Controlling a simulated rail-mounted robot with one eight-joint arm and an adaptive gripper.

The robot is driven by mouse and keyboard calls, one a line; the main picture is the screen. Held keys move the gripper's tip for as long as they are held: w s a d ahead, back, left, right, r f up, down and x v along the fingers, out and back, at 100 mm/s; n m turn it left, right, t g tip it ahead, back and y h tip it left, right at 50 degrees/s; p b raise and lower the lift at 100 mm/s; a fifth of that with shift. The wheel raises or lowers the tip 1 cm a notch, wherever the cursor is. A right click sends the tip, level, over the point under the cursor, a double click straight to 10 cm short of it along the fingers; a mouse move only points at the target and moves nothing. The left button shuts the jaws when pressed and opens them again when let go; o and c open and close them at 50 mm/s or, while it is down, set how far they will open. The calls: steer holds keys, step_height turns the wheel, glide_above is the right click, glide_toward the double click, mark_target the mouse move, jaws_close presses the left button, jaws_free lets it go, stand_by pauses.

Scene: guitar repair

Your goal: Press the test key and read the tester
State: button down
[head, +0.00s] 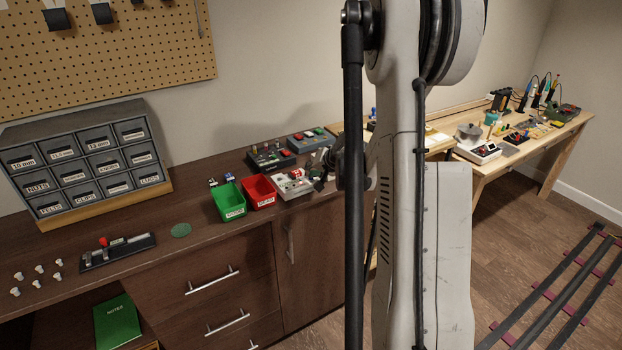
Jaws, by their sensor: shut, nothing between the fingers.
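A light grey box (292,184) with small dark and red parts on top stands on the dark workbench. Behind it is a dark grey box (310,141) with red and green keys, and to its left another dark box (269,157) with several small parts standing on it. I cannot tell from this view which of these is the tester, and no reading is legible. My gripper (320,184) shows as small dark fingers just right of the light grey box, shut and empty, partly hidden by my arm. I cannot tell whether it touches anything.
Green (230,202) and red (261,191) bins stand in front of the boxes. A labelled drawer cabinet (84,162), a black strip with a red knob (118,250) and several small white knobs (39,269) are at left. A wooden bench (463,155) with tools is at right.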

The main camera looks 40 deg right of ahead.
stand_by(0.3)
steer(key=shift+r+p, duration=0.3)
steer(key=shift+r, duration=0.5)
steer(key=shift+r, duration=0.1)
steer(key=shift+r+p, duration=1.2)
steer(key=shift+r, duration=1.2)
